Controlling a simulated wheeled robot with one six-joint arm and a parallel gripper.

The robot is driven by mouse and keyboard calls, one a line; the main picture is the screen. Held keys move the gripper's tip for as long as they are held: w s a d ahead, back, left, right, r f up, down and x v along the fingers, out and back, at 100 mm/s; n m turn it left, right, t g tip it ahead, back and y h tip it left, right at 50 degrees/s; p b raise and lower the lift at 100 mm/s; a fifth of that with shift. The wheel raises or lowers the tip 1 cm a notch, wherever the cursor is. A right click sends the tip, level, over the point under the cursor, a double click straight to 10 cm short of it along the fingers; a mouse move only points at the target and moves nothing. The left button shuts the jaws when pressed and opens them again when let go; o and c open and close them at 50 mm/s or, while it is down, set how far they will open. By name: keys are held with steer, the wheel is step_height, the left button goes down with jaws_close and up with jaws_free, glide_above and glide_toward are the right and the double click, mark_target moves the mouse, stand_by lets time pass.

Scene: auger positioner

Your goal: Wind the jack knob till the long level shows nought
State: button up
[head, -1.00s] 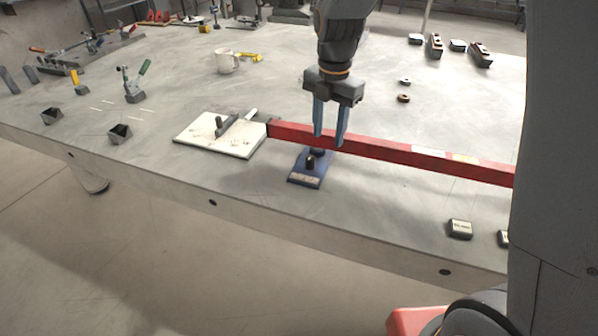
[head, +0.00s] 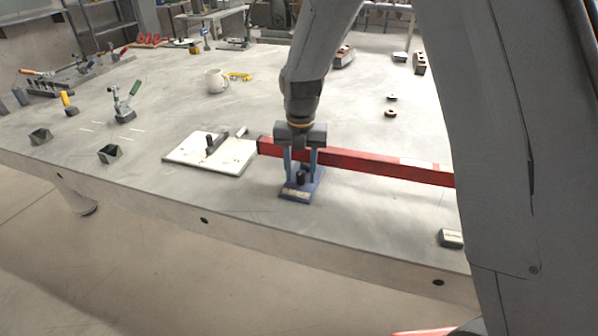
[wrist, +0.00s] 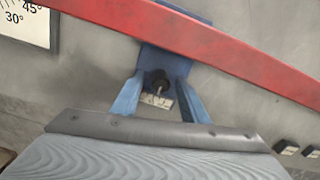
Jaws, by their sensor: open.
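The long level (head: 380,165) is a red bar lying across the table, with pale patches toward its right end. It also crosses the top of the wrist view (wrist: 215,45). The jack has a blue base (head: 296,196) under the front side of the bar, with a black knob (head: 301,177) standing on it. My gripper (head: 299,180) points down with its blue fingers apart, one on each side of the knob. In the wrist view the knob (wrist: 158,80) shows between and beyond the fingertips; I cannot tell whether they touch it. No level reading is legible.
A white plate (head: 190,160) with a dark pointer-like piece lies left of the bar's end; the wrist view shows angle marks on it. A mug (head: 215,81), a clamp (head: 124,105) and small dark blocks (head: 451,238) stand apart. The front table edge is close to the jack.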

steer(key=shift+f, duration=0.2)
steer(key=shift+c, duration=0.2)
jaws_close()
